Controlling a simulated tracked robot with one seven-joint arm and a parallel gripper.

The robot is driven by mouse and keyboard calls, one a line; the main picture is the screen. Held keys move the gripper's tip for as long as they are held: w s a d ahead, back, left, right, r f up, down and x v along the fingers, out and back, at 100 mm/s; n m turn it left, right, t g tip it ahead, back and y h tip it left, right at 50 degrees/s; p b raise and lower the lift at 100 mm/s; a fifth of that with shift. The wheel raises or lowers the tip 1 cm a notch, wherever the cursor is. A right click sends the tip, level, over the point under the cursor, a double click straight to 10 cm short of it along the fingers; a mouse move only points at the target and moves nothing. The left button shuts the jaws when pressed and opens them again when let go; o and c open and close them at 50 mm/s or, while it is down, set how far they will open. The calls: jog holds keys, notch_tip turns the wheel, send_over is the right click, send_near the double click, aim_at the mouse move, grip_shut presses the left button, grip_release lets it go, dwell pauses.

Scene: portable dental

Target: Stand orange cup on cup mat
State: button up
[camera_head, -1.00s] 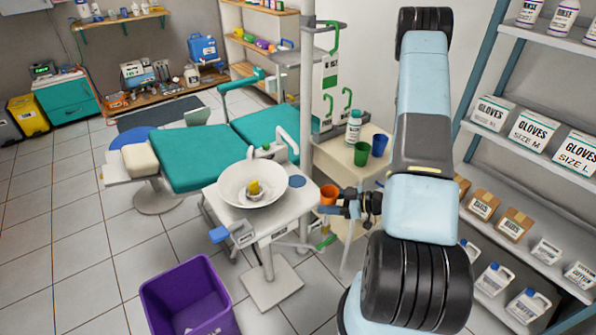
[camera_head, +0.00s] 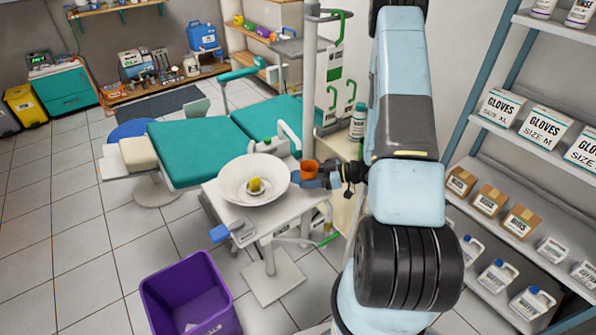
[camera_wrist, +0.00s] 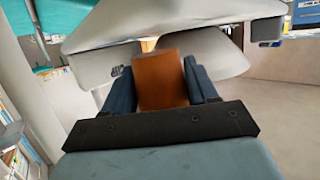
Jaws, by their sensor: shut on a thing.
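My gripper (camera_head: 318,177) is shut on the orange cup (camera_head: 308,167). The cup looks upright in the head view, at the right side of the white bowl, over or beside the right end of the small table. In the wrist view the cup (camera_wrist: 163,82) sits between the two dark blue fingers (camera_wrist: 163,88). The blue cup mat (camera_head: 295,177) lies on the table right of the bowl, mostly hidden by the cup and gripper. I cannot tell the gap between cup and mat.
The white bowl (camera_head: 232,189) with a yellow thing (camera_head: 255,184) in it stands left of the cup. A white bottle (camera_head: 357,125) with a green cap stands behind my arm. A purple bin (camera_head: 165,290) is on the floor. Shelves (camera_head: 520,195) stand at the right.

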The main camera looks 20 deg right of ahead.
aim_at(299, 177)
jog(key=shift+w+a, duration=0.2)
jog(key=shift+w, duration=0.35)
jog(key=shift+w+a, duration=0.15)
jog(key=shift+w, duration=0.4)
jog(key=w, duration=0.1)
jog(key=w+a, duration=0.1)
jog(key=w, duration=0.1)
jog(key=shift+w+a+f, duration=0.1)
jog(key=shift+w, duration=0.2)
jog(key=shift+s+f, duration=0.1)
jog(key=shift+f, duration=0.6)
jog(key=o, duration=1.1)
jog(key=v, duration=0.7)
jog(key=shift+d, duration=0.3)
